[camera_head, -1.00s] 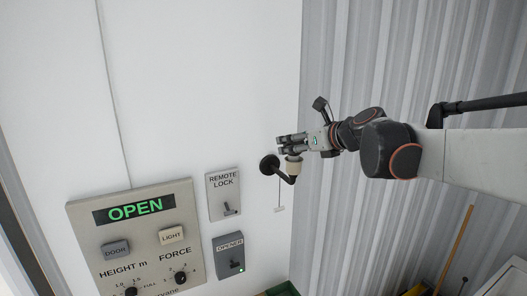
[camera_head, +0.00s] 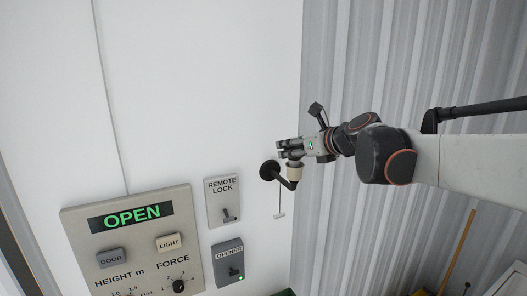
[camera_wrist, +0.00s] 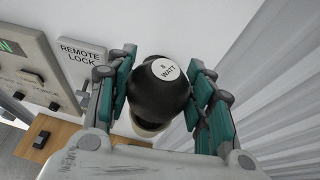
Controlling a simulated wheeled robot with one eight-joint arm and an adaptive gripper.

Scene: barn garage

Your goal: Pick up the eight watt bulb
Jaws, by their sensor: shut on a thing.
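The eight watt bulb (camera_wrist: 160,92) is a dark round bulb with a white label reading "8 WATT" in the wrist view. My gripper (camera_wrist: 160,88) is shut on it, with teal finger pads on both sides. In the head view my gripper (camera_head: 291,149) is at the wall lamp, just above its cream socket (camera_head: 295,172), and its fingers mostly hide the bulb. The socket's rim also shows below the bulb in the wrist view (camera_wrist: 148,129). I cannot tell whether the bulb is still seated in the socket.
The lamp's black arm (camera_head: 270,170) is fixed to the white wall, with a pull cord (camera_head: 280,203) hanging beside it. A control panel (camera_head: 135,245) reading OPEN, a REMOTE LOCK switch (camera_head: 222,203) and an OPENER switch (camera_head: 228,261) are left of it. Corrugated wall stands at right.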

